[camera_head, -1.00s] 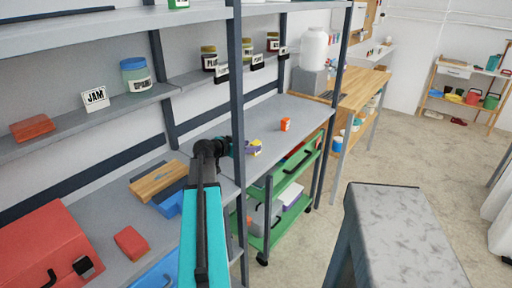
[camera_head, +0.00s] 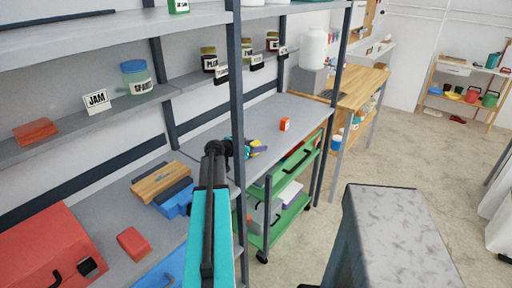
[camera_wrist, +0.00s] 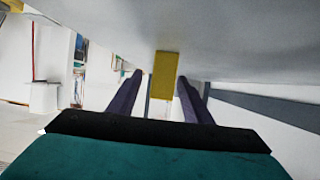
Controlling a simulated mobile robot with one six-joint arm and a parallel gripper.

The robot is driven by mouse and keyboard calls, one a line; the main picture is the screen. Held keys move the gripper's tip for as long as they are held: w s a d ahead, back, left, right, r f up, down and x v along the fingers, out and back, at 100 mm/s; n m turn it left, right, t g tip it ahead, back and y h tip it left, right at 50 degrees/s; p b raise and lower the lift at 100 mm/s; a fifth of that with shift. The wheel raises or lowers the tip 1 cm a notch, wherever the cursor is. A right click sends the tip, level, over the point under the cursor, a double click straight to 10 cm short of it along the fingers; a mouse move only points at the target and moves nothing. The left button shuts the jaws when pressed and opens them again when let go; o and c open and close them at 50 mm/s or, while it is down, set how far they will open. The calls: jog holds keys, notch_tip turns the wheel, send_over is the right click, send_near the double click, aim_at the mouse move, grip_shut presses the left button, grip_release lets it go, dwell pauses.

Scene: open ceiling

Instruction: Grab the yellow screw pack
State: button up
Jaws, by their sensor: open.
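The yellow screw pack (camera_wrist: 165,75) shows in the wrist view as a plain yellow block against the grey shelf surface, between the two purple fingers. My gripper (camera_wrist: 159,88) is open, with one finger on each side of the pack. I cannot tell whether either finger touches it. In the head view, my gripper (camera_head: 257,147) is over the middle shelf, right beside a small yellow patch (camera_head: 254,143) that appears to be the pack. The dark wrist and the fingers partly hide it there.
An orange item (camera_head: 285,124) stands on the shelf to the right. A dark shelf post (camera_head: 238,110) rises near my arm. A wooden-topped block (camera_head: 161,181), a red block (camera_head: 133,243) and a red toolbox (camera_head: 50,250) are at left. A green cart (camera_head: 290,215) stands below.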

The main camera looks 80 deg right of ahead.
dwell(0.4)
grip_shut()
jog(key=shift+r, duration=0.2)
notch_tip(320, 180, up, 28)
jog(key=b, duration=0.4)
jog(key=shift+f+b, duration=0.15)
jog(key=shift+b, duration=0.25)
dwell(0.4)
dwell(0.5)
